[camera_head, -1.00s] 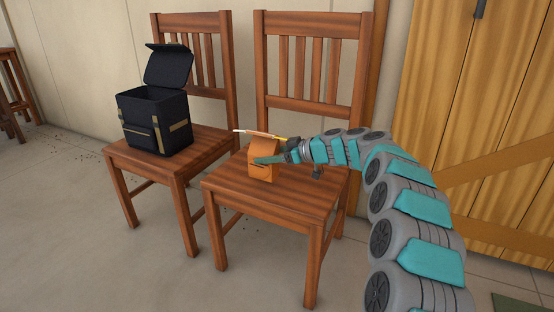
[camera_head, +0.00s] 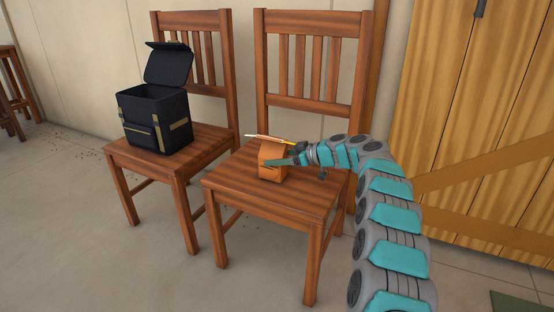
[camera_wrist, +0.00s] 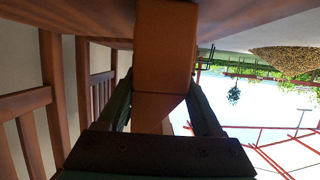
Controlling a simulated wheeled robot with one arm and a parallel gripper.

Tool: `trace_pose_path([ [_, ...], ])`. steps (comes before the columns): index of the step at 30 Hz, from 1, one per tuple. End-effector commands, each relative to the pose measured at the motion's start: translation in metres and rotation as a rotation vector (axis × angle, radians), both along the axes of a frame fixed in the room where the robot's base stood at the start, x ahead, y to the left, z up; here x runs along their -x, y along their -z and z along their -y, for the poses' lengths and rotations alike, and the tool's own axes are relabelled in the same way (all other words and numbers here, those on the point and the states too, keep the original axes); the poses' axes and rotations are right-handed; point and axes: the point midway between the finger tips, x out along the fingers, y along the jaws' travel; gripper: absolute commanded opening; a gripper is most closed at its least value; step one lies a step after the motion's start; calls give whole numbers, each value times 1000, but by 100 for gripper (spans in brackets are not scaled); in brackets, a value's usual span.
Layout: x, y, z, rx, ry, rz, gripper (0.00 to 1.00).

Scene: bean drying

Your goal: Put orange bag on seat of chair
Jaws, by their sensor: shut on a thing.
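The small orange bag (camera_head: 271,164) is at the seat of the right wooden chair (camera_head: 245,188), near the middle of the seat. I cannot tell whether its bottom touches the seat. My gripper (camera_head: 281,161) is shut on the bag from the right side. In the wrist view the orange bag (camera_wrist: 166,50) stands between the two dark fingers of my gripper (camera_wrist: 165,100). A thin orange and yellow stick-like thing (camera_head: 270,138) shows just above the bag and gripper.
A second wooden chair (camera_head: 190,140) stands to the left with an open black backpack (camera_head: 155,115) on its seat. The right chair's slatted backrest rises behind the bag. A wooden door (camera_head: 490,100) is at the right. Several small dark bits (camera_head: 85,150) lie on the floor at left.

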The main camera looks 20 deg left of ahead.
Motion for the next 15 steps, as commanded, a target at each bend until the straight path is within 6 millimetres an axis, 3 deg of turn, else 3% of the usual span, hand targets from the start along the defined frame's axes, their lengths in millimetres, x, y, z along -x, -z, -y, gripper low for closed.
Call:
trace_pose_path([
  [12,0,4,0,-2,0,1,0],
  [13,0,4,0,-1,-1,1,68],
  [15,0,3,0,-1,-1,1,76],
])
